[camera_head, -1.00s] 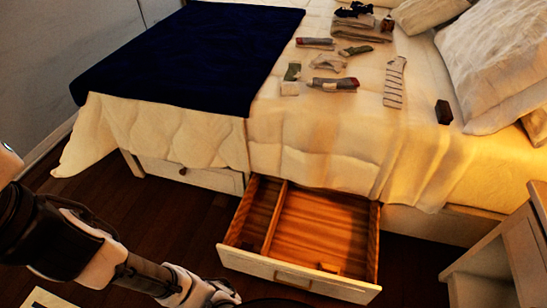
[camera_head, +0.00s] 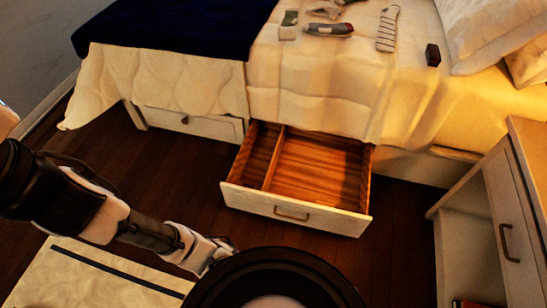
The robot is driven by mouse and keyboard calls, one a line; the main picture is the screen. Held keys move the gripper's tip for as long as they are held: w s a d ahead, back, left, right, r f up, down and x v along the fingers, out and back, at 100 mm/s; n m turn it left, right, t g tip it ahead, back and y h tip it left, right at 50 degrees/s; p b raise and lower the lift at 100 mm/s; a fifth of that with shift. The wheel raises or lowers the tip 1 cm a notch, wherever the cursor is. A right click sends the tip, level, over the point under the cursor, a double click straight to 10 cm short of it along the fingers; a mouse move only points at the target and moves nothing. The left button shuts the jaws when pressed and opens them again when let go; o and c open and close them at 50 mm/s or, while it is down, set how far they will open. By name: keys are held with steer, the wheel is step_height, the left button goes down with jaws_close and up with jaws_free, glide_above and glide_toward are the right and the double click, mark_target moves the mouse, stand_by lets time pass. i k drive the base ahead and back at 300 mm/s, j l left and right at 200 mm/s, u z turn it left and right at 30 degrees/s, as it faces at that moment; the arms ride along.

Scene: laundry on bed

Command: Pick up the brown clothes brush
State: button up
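A small dark brown block (camera_head: 432,55) stands on the cream bed cover near the pillows, at the upper right. It may be the brown clothes brush; I cannot make out bristles at this size. It stands apart from the other items on the bed. My arm reaches in from the left edge over the floor, far below and left of the block. My gripper's fingers do not show. A dark round part at the bottom edge, which seems to be mine, covers the area by the end of the visible arm.
An open wooden drawer (camera_head: 293,213) juts from under the bed. A nightstand (camera_head: 505,205) stands at the right. A striped sock (camera_head: 387,30) and a grey-red sock (camera_head: 328,29) lie on the bed by other small clothes. A pale rug (camera_head: 95,275) lies on the dark floor.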

mark_target(433, 56)
steer(key=i+l+z, duration=0.15)
steer(key=i+l, duration=0.15)
steer(key=i+l+z, duration=0.2)
steer(key=i, duration=0.25)
steer(key=i+l+z, duration=0.15)
steer(key=i+l, duration=0.15)
steer(key=i, duration=0.15)
